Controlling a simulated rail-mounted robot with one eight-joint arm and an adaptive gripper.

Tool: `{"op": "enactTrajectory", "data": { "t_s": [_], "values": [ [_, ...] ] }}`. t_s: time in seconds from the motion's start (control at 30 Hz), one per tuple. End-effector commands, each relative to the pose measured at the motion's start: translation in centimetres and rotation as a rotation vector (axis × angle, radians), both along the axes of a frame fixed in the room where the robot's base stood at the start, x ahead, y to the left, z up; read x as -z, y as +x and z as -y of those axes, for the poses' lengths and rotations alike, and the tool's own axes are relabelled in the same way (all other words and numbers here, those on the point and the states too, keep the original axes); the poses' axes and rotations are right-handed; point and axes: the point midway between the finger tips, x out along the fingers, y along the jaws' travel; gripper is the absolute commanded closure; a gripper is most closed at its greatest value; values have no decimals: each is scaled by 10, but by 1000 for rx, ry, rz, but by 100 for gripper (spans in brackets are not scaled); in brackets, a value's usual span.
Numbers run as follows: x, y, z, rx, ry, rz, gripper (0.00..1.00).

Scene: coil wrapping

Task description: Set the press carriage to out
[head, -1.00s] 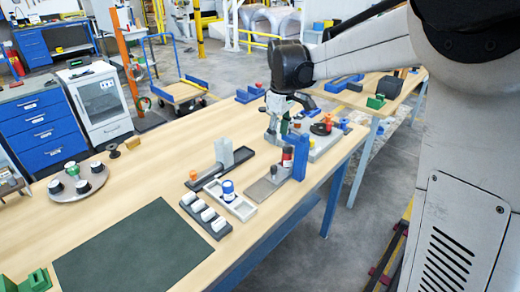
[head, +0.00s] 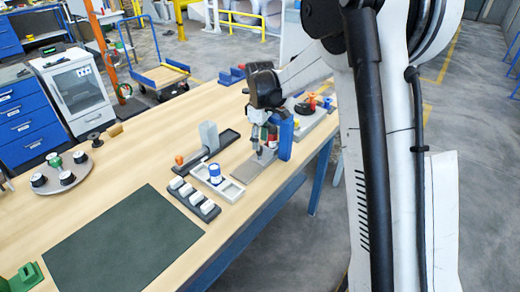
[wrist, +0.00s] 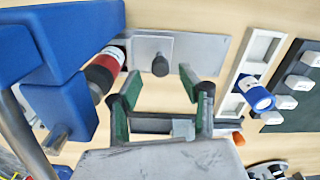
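The press has a blue upright frame (head: 285,137) with a grey base plate (head: 245,172). The wrist view shows the blue frame (wrist: 75,30) at left, with a red and black cylinder (wrist: 103,70) beside it. A lighter grey plate (wrist: 190,50) carries a dark round knob (wrist: 160,66); I take this plate to be the carriage, but cannot tell its position. My gripper (wrist: 158,82) is open, its green-padded fingers apart and nothing between them. The knob shows just beyond the fingertips, between them. In the head view my gripper (head: 264,152) is above the plate, left of the blue frame.
A white tray with a blue-and-white spool (head: 215,174) and a dark rack of white blocks (head: 195,200) lie left of the press. A grey post on a dark base (head: 208,138) stands behind. A grey fixture with a black disc (head: 303,108) lies beyond. A dark green mat (head: 120,245) covers the front.

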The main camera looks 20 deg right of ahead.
Motion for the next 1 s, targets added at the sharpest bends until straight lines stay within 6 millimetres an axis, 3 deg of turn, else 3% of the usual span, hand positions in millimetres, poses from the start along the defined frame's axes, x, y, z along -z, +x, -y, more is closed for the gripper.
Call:
{"op": "enactTrajectory", "data": {
  "t_s": [0.1,0.3,0.67,1.0],
  "values": [
    [19,0,0,0,0,0,61],
    [38,0,0,0,0,0,61],
    [43,0,0,0,0,0,61],
    [43,0,0,0,0,0,100]
  ]
}}
